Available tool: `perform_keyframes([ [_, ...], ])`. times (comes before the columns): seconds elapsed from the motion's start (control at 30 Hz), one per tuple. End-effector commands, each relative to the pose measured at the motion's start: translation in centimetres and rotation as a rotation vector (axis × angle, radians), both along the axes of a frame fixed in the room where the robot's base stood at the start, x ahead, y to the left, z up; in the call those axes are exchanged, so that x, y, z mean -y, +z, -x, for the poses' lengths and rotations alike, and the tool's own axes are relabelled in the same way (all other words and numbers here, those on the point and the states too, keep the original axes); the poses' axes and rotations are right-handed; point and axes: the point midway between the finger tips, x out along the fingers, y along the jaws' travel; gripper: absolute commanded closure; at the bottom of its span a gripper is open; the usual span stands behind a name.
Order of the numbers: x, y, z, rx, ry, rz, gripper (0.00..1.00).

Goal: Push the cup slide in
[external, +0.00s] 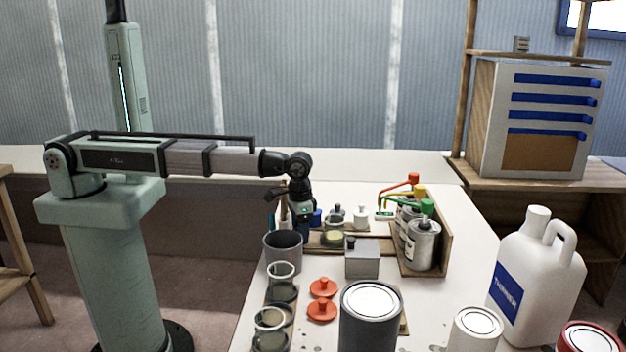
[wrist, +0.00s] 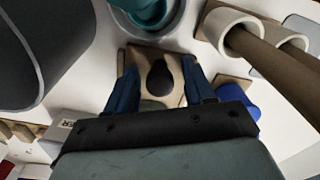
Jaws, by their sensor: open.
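In the wrist view a light wooden piece with a dark knob (wrist: 159,78) lies between my gripper's fingers; it may be the cup slide, but I cannot tell for sure. A rim-edged round holder with a teal thing in it (wrist: 150,14) stands just beyond the wooden piece. My gripper (wrist: 160,88) is open, with its two blue fingers on either side of the knob; I cannot tell if they touch it. In the external view my gripper (external: 302,230) points down over the left part of the bench, and the slide is hidden there.
A dark grey cup (external: 283,250) stands close in front of my gripper. A grey box (external: 362,262) and a wooden rack of cans (external: 423,245) are to the right. Red lids (external: 322,310), a large grey can (external: 369,325) and a white thinner jug (external: 535,275) stand nearer the camera.

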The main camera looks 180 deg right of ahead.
Motion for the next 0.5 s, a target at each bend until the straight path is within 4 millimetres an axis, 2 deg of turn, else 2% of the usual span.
perform_keyframes([
  [0.17, 0.00, 0.02, 0.00, 0.000, 0.000, 0.000, 0.47],
  [0.5, 0.00, 0.04, 0.00, 0.000, 0.000, 0.000, 0.79],
])
